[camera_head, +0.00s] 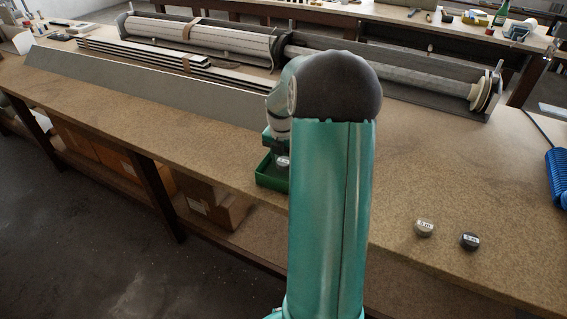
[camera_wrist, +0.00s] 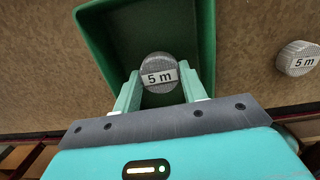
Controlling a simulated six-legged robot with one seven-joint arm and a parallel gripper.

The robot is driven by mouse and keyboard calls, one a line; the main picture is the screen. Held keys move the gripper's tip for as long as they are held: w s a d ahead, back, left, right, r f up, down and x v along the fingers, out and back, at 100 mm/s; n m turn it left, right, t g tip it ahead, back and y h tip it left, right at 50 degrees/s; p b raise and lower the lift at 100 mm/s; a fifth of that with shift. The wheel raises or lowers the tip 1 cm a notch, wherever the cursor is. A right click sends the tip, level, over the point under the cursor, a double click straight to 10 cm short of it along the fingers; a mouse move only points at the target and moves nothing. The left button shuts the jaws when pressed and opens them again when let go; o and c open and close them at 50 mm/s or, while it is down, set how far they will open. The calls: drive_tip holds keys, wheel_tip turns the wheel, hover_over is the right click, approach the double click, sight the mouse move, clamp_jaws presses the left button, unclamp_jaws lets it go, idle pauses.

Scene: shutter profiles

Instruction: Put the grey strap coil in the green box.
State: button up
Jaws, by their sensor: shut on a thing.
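The green box (camera_head: 267,180) stands near the front edge of the bench, partly hidden behind my arm. Its open inside fills much of the wrist view, with its wall (camera_wrist: 207,35) on the right. My gripper (camera_wrist: 160,88) is shut on the grey strap coil (camera_wrist: 158,66), one finger on each side. The coil carries a white "5 m" label and lies over the box's opening in the wrist view. I cannot tell whether it touches the box floor. In the head view, my arm hides most of the gripper.
Two other labelled coils, one beige-grey (camera_head: 424,228) and one dark (camera_head: 469,241), stand on the bench right of my arm. Long slats (camera_head: 140,55), a grey profile (camera_head: 130,85) and a roller (camera_head: 400,75) lie behind. A blue object (camera_head: 557,172) is at right.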

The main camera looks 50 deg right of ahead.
drive_tip(key=shift+f, duration=0.85)
drive_tip(key=o, duration=1)
drive_tip(key=shift+f, duration=0.15)
drive_tip(key=shift+o, duration=0.2)
